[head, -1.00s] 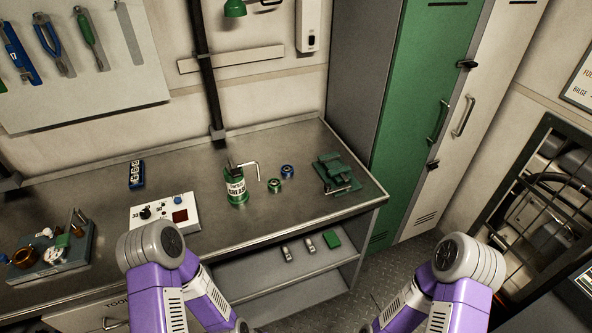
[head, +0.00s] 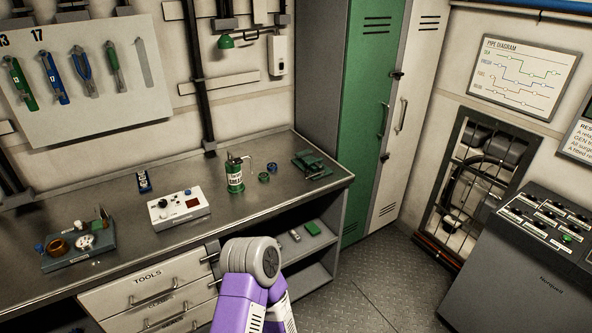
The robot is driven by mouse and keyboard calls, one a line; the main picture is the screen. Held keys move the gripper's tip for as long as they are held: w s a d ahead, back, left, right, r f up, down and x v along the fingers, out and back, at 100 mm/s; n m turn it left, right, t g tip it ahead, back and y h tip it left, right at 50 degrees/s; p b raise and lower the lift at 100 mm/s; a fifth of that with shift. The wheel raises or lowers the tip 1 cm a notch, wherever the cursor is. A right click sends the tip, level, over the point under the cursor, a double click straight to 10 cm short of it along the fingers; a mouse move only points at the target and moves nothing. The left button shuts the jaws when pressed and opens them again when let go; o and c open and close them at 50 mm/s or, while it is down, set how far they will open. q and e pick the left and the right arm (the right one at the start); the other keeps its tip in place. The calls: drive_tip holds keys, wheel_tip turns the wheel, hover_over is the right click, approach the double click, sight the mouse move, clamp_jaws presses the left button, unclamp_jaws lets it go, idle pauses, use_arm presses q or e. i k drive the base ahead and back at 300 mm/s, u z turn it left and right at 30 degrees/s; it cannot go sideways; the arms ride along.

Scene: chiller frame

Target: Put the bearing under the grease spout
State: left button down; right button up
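A green grease can (head: 235,179) with a pale label and a thin spout (head: 247,158) stands on the metal workbench (head: 212,180) near its right part. The spout points right. Right of the can are two small ring-shaped parts that look like bearings: a green one (head: 264,177) in front and a blue one (head: 272,168) just behind it. Both lie on the bench, to the right of the can. One purple arm of mine shows at the bottom; neither gripper is in view.
Drawers (head: 150,290) and an open shelf are below. A grey console (head: 530,262) stands at right; floor (head: 375,290) between is clear.

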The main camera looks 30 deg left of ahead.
sight(264, 176)
drive_tip(key=z, duration=0.45)
drive_tip(key=i, duration=1.4)
drive_tip(key=u, duration=0.9)
drive_tip(key=i, duration=0.85)
drive_tip(key=u, duration=0.9)
